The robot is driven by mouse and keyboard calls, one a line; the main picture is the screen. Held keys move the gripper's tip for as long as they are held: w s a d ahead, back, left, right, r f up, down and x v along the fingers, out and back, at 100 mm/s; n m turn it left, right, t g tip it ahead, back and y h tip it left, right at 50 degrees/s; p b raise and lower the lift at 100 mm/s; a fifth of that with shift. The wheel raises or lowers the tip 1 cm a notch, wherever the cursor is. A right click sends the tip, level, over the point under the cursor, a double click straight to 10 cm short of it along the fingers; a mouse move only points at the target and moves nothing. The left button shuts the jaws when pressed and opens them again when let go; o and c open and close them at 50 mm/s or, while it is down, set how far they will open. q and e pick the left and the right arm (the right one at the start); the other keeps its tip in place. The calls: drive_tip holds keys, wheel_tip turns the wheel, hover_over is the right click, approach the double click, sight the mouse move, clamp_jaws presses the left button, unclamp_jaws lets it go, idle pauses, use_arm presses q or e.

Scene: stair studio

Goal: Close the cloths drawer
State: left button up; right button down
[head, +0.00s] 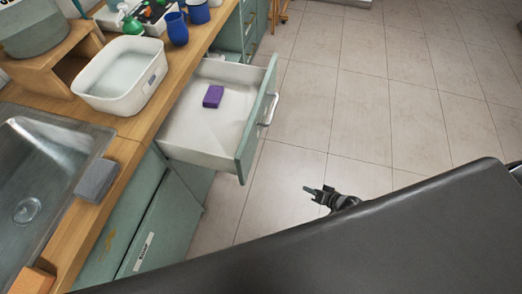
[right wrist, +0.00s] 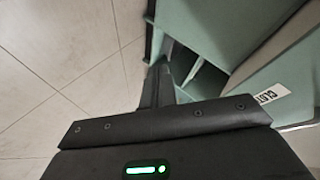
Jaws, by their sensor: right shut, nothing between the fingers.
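The drawer (head: 187,141) stands pulled well out of the green cabinet in the head view, with a pale inside, a green front and a metal handle (head: 268,109). A small purple block-like item (head: 213,96) lies in it. My right gripper (head: 308,190) is shut and empty, over the floor to the right of the drawer front in the picture, apart from the handle. In the right wrist view its fingers (right wrist: 160,68) show near green cabinet panels. A white label (right wrist: 270,94) there reads "CLOT", the rest cut off. My left gripper is out of view.
A wooden counter (head: 120,150) with a sink (head: 40,185), a white tub (head: 122,98) and blue mugs (head: 177,28) runs along the left. A grey block (head: 96,180) lies at the sink's edge. The tiled floor (head: 390,110) at the right is clear.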

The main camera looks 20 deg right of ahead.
drive_tip(key=w+a+r+m+t+y, duration=0.1)
drive_tip(key=w+r+y, duration=0.15)
drive_tip(key=r, duration=0.35)
drive_tip(key=w+a+r+y, duration=0.1)
drive_tip(key=w+r+y, duration=0.15)
drive_tip(key=r, duration=0.45)
drive_tip(key=m+g+y+b, duration=0.1)
drive_tip(key=y, duration=0.3)
approach(252, 148)
drive_tip(key=p+x, duration=0.1)
drive_tip(key=x, duration=0.4)
drive_tip(key=shift+w+a, duration=0.2)
drive_tip(key=shift+w, duration=0.1)
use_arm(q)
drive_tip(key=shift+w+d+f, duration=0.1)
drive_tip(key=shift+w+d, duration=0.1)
use_arm(e)
drive_tip(key=shift+w+a, duration=0.3)
drive_tip(key=shift+a, duration=0.2)
use_arm(q)
drive_tip(key=shift+p, duration=0.3)
